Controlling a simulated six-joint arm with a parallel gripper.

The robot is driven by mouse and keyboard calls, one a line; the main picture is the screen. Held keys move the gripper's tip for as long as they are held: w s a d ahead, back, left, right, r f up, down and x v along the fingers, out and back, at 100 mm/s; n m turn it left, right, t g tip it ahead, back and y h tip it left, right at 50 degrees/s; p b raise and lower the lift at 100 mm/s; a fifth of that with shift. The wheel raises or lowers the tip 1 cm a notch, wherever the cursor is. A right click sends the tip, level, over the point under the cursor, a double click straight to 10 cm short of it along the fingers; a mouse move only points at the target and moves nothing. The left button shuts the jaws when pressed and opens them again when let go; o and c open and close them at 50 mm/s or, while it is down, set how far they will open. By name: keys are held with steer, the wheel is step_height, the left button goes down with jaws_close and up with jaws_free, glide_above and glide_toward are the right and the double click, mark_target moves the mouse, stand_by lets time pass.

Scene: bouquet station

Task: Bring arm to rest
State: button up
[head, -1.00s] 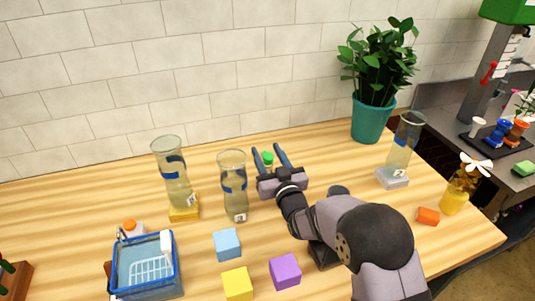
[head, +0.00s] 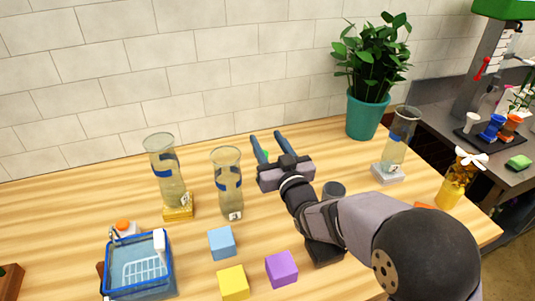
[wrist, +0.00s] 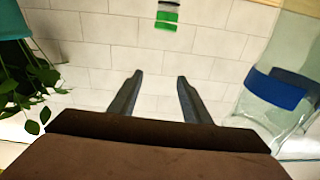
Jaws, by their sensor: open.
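My gripper (head: 266,146) is open, with its two fingers apart and nothing between them. In the head view it points toward the tiled wall, above the wooden table (head: 60,215), to the right of a tall glass vase (head: 228,183). It also shows in the wrist view (wrist: 157,82), with white tiles between the fingers.
Another vase (head: 166,172) stands on a yellow block; a third (head: 398,140) stands at right on a pale base. A blue basket (head: 140,268), blue cube (head: 222,243), yellow cube (head: 233,283) and purple cube (head: 281,268) sit in front. A potted plant (head: 366,117) stands behind.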

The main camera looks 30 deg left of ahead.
steer(key=shift+r, duration=0.65)
